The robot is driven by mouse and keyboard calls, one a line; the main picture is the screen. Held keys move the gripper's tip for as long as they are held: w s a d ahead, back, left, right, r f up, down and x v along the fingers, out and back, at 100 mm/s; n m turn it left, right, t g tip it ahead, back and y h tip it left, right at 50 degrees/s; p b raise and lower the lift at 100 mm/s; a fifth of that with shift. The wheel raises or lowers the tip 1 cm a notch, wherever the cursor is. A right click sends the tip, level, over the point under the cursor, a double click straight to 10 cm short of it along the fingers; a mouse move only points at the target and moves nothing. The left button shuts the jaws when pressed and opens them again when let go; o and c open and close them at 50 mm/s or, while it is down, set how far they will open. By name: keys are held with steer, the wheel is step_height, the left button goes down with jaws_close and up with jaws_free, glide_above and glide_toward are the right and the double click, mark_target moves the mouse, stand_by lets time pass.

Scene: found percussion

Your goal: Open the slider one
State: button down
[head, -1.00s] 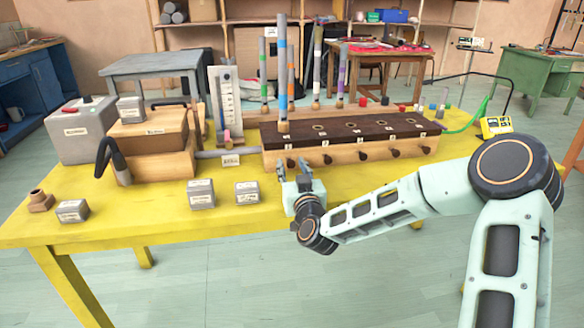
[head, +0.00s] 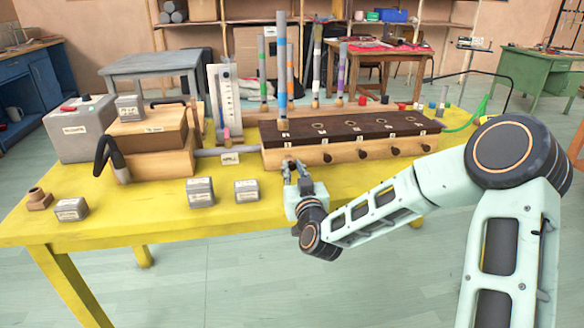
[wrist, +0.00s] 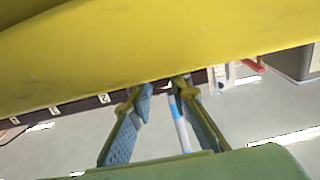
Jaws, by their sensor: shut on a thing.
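The long wooden wind chest (head: 345,156) stands on the yellow table, with a dark top and a row of dark slider knobs along its front. The labels run from 1 at the left end. My gripper (head: 294,164) is at the left end of the front face, below label 1 (head: 288,148). Its fingers are shut on the slider one knob, which they mostly hide. In the wrist view the fingertips (wrist: 160,92) are close to the dark edge beside label 2 (wrist: 104,98); the knob is not clear there.
More slider knobs (head: 364,154) stick out to the right of my gripper. A striped pipe (head: 283,80) stands upright on the chest's left end. Small grey labelled blocks (head: 246,190) lie on the yellow table (head: 150,215) to the left. The table's front strip is mostly clear.

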steer(key=shift+s+d, duration=0.1)
steer(key=shift+s, duration=0.25)
steer(key=c, duration=1.8)
jaws_free()
steer(key=v, duration=1.2)
